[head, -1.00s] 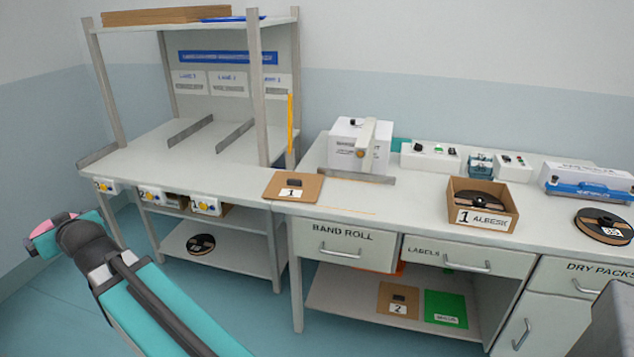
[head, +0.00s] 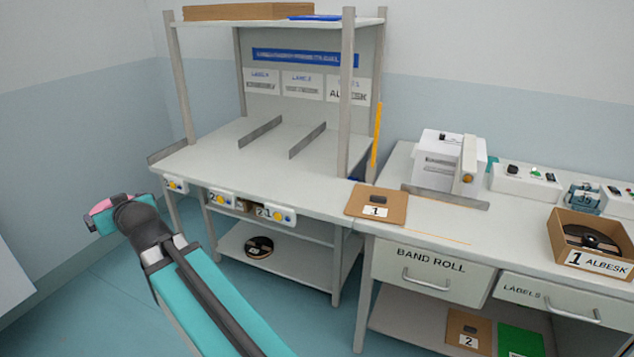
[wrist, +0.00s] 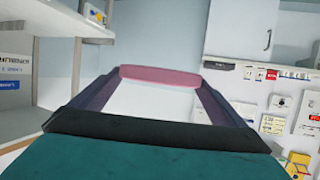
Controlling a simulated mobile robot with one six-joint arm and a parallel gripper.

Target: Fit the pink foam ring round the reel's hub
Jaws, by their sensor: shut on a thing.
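My gripper (head: 98,216) is at the left of the head view, raised in front of the left bench. It is shut on the pink foam ring (head: 101,206), of which only a small part shows. In the wrist view the pink foam ring (wrist: 160,75) appears as a flat band between the dark fingertips. A dark reel (head: 588,238) lies in a cardboard box labelled "1 ALBESK" on the right bench, far from my gripper. Another dark reel (head: 259,246) lies on the left bench's lower shelf. I cannot tell which reel the task means.
The left bench (head: 215,160) has upright posts and low dividers on its top. A cardboard piece (head: 377,204) marked 1 lies where the benches meet. A white machine (head: 447,157) stands behind it. Open floor (head: 100,300) lies around my arm.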

